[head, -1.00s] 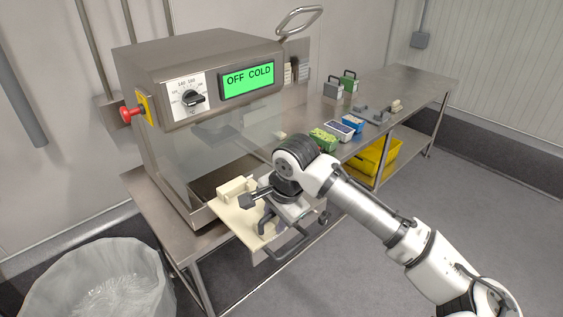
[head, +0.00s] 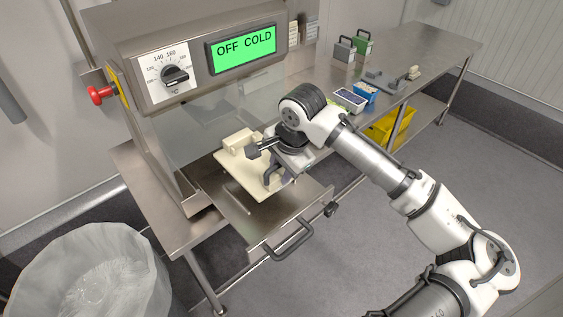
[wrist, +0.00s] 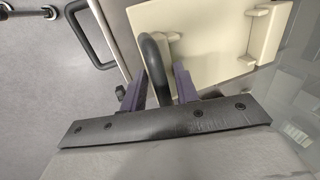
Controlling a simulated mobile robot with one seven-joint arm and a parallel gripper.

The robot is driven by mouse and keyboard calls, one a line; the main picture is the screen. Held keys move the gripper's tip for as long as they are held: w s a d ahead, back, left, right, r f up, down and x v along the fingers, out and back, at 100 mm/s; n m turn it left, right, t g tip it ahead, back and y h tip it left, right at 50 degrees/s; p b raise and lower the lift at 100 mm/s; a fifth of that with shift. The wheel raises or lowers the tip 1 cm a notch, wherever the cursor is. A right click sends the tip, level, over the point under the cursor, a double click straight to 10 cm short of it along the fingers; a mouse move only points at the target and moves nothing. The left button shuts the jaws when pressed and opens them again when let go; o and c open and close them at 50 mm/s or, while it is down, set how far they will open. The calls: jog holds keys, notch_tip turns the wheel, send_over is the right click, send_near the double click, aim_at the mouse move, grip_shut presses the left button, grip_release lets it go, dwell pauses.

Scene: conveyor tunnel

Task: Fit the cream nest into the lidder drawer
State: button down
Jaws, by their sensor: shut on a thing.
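The cream nest (head: 235,174), a flat plate with raised blocks, is over the back part of the pulled-out metal lidder drawer (head: 247,224), near the machine's opening. I cannot tell whether it touches the drawer floor. In the wrist view, the nest (wrist: 205,38) carries a dark curved handle (wrist: 153,52) on its near side. My gripper (head: 274,181) is shut on that handle. In the wrist view, its purple fingers (wrist: 162,84) stand either side of the handle. The arm and gripper hide the nest's right part in the head view.
The lidder (head: 185,45) reads OFF COLD. The drawer's front handle (head: 289,242) sticks out over the floor. A lined bin (head: 90,270) stands at lower left. Blue containers (head: 364,93) and other items lie on the bench at right, with a yellow crate (head: 388,128) below.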

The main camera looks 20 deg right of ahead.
aim_at(280, 184)
jog(key=shift+f+b, duration=0.75)
jog(key=shift+f, duration=1.9)
jog(key=shift+a+p, duration=0.1)
jog(key=shift+p, duration=0.2)
jog(key=shift+f+b, duration=0.85)
jog(key=shift+f, duration=0.55)
jog(key=c, duration=1)
grip_release()
jog(key=shift+o, duration=0.2)
jog(key=b+v, duration=0.2)
jog(key=v, duration=1.2)
jog(key=shift+w, duration=0.1)
